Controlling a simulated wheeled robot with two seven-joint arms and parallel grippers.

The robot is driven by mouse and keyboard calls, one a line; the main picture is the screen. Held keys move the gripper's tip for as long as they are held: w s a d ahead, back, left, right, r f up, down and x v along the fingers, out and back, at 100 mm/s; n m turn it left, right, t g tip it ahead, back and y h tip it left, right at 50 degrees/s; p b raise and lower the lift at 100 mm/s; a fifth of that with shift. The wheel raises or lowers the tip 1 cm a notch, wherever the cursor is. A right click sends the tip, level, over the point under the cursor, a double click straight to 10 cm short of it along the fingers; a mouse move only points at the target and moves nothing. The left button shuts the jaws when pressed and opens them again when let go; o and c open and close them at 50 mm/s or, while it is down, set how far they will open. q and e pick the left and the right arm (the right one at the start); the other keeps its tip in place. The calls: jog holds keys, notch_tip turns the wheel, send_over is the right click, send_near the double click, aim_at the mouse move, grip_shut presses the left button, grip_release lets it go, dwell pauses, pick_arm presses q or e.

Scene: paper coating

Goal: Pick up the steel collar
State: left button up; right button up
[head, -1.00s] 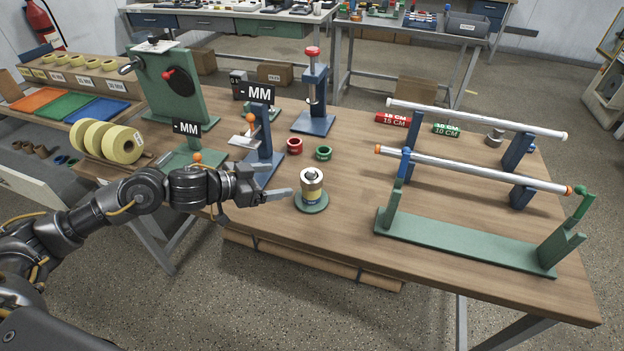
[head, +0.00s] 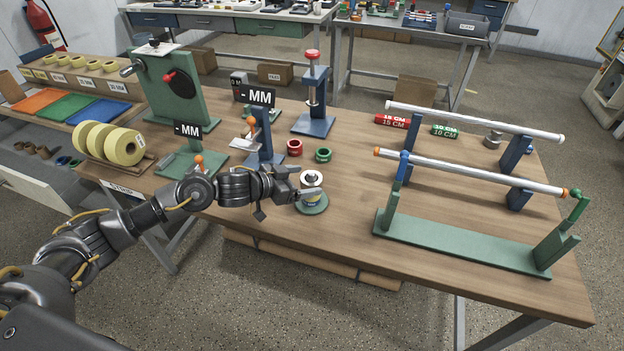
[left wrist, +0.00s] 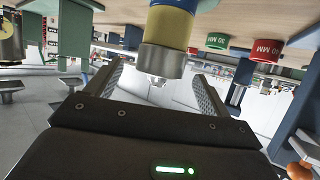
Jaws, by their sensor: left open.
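My left gripper (head: 305,190) is open at the stack. Its two fingers (left wrist: 156,92) lie to either side of the collar in the wrist view, with a gap on both sides. In the head view the near finger partly hides the stack. My right gripper is not in view.
Red (head: 294,147) and green (head: 323,154) rings stand behind the stack. A blue post stand (head: 264,135) and a green-based stand (head: 190,163) are close to my left arm. A roller frame (head: 460,240) fills the right. Table in front of the stack is clear.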

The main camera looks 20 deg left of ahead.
pick_arm(q)
jog(key=shift+x, duration=0.8)
jog(key=shift+a, duration=0.1)
jog(key=shift+c, duration=0.4)
jog(key=c, duration=1)
jog(key=shift+r, duration=0.1)
jog(key=shift+c, duration=0.2)
